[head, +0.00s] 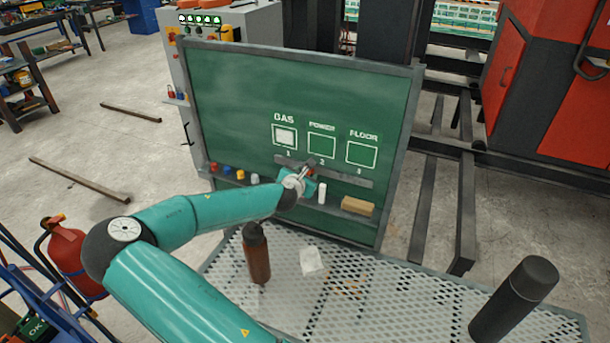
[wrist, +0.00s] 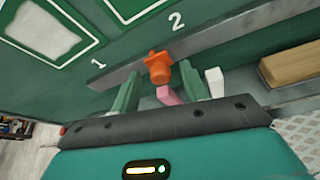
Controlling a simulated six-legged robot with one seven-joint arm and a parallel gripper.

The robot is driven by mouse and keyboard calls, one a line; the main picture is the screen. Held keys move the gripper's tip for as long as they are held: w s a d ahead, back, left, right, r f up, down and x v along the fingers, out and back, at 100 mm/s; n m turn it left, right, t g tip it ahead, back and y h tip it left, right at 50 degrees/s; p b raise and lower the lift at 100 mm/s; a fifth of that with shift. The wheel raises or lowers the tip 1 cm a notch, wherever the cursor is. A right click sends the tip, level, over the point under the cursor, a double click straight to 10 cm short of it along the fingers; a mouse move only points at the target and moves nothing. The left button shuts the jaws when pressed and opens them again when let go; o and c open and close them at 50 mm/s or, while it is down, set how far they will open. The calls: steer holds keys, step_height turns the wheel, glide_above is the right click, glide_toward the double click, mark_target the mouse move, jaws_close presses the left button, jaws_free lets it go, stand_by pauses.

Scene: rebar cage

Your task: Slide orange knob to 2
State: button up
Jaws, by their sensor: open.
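The orange knob (wrist: 158,68) sits on a grey slide rail (wrist: 120,77) of the green board. It stands between the marks 1 (wrist: 98,63) and 2 (wrist: 176,21). In the head view the rail (head: 350,179) runs under three squares marked GAS, POWER and FLOOR, numbered 1, 2 and 3. My gripper (wrist: 159,78) is open, with one green finger on each side of the knob. Gaps show between the fingers and the knob, so I see no grip. In the head view my gripper (head: 305,176) is at the rail and mostly hides the knob.
The board's lower ledge holds pink chalk (wrist: 168,96), white chalk (wrist: 215,82) and a wooden eraser (wrist: 290,64). A brown bottle (head: 256,254) and a dark cylinder (head: 514,300) stand on the mesh table (head: 400,310). A red extinguisher (head: 68,258) is at left.

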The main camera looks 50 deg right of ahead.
jaws_close()
steer(key=shift+s+d, duration=0.3)
steer(key=shift+s, duration=0.7)
steer(key=shift+s+d, duration=0.25)
steer(key=shift+s, duration=0.7)
jaws_free()
steer(key=shift+w, duration=0.1)
steer(key=v, duration=1.3)
steer(key=shift+s+a, duration=0.25)
steer(key=shift+a, duration=0.1)
steer(key=shift+a, duration=0.1)
